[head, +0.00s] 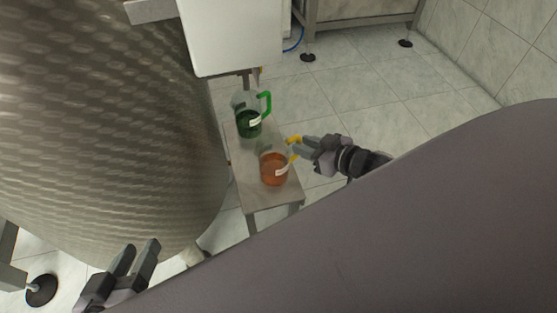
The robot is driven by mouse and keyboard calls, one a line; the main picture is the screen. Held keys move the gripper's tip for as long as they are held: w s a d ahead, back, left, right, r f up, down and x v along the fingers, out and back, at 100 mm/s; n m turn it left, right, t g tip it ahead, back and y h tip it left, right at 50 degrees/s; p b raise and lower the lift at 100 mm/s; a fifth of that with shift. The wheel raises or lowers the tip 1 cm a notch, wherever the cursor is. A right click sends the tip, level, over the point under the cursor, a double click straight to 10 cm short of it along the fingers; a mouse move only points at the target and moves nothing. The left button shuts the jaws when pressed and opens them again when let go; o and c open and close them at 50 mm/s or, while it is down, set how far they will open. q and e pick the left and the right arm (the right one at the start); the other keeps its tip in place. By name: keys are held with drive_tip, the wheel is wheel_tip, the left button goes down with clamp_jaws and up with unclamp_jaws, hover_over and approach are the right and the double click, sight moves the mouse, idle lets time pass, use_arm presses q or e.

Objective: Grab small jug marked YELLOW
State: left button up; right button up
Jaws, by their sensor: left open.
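A small clear jug with a yellow handle and orange liquid (274,172) stands upright on a small grey stand (258,195). A pale label shows on its side, but its text is too small to read. My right gripper (299,148) is at the yellow handle, coming from the right. Its fingers overlap the handle in the picture, and I cannot tell whether they are closed on it. My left gripper (139,252) is open and empty at the lower left, well away from the jugs.
A jug with a green handle and dark green liquid (249,122) stands behind on the same stand. A large textured metal tank (110,110) is close on the left. A white box (230,38) is above the stand's far end. The tiled floor (360,95) at right is clear.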

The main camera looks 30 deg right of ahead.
drive_tip(key=b+x, duration=0.2)
drive_tip(key=x, duration=0.2)
drive_tip(key=shift+w+a+f, duration=0.1)
drive_tip(key=shift+w+a, duration=0.1)
drive_tip(key=shift+a, duration=0.05)
clamp_jaws()
drive_tip(key=shift+r, duration=0.3)
